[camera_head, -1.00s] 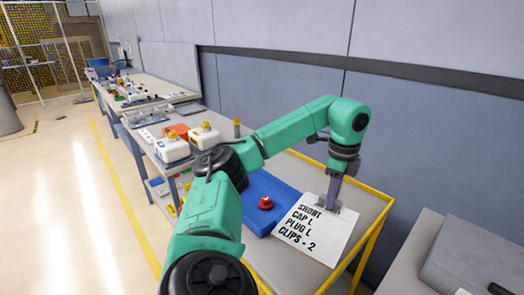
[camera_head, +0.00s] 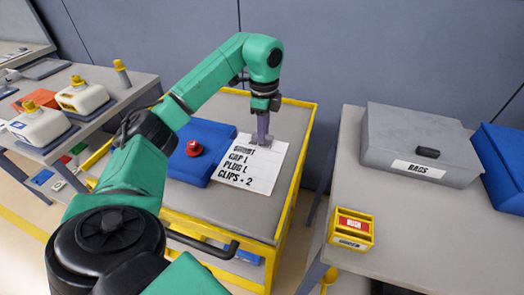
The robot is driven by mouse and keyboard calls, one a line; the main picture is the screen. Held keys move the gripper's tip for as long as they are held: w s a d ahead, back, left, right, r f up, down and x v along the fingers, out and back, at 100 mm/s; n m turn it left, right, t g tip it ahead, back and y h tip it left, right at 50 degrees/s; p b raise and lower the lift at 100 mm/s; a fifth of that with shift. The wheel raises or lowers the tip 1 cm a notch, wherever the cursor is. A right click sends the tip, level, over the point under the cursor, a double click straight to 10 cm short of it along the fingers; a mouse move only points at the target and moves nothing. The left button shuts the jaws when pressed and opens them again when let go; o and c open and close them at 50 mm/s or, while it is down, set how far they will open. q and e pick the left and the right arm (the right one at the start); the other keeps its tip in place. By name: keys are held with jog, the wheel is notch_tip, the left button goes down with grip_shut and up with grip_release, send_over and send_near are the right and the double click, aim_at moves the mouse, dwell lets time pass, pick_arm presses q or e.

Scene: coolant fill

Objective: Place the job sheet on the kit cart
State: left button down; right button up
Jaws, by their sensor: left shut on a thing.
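The job sheet (camera_head: 262,172) is a white sheet with black handwritten lines, the lower ones reading "CAP 1, PLUG 1, CLIPS - 2". It lies over the grey top of the yellow-framed kit cart (camera_head: 228,218), beside a blue tray (camera_head: 190,168) and close to its right edge. My left gripper (camera_head: 262,141) points down at the sheet's top edge and is shut on it, covering part of the first line. I cannot tell whether the sheet rests fully flat on the cart. My right gripper is not in view.
A red knob-like part (camera_head: 194,148) sits in the blue tray. White jugs with yellow caps (camera_head: 82,96) stand on the left bench. A grey table at right holds a grey rags box (camera_head: 418,145) and a small yellow box (camera_head: 350,229). A gap separates cart and table.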

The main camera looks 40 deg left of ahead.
aim_at(264, 146)
pick_arm(q)
notch_tip(264, 146, down, 5)
jog(key=shift+f, duration=0.15)
jog(key=shift+d, duration=0.1)
jog(key=c, duration=0.7)
grip_release()
jog(key=shift+r, duration=0.55)
notch_tip(264, 146, up, 10)
jog(key=shift+r+p, duration=0.25)
jog(key=shift+p, duration=0.95)
jog(key=shift+r, duration=0.35)
jog(key=shift+f, duration=0.1)
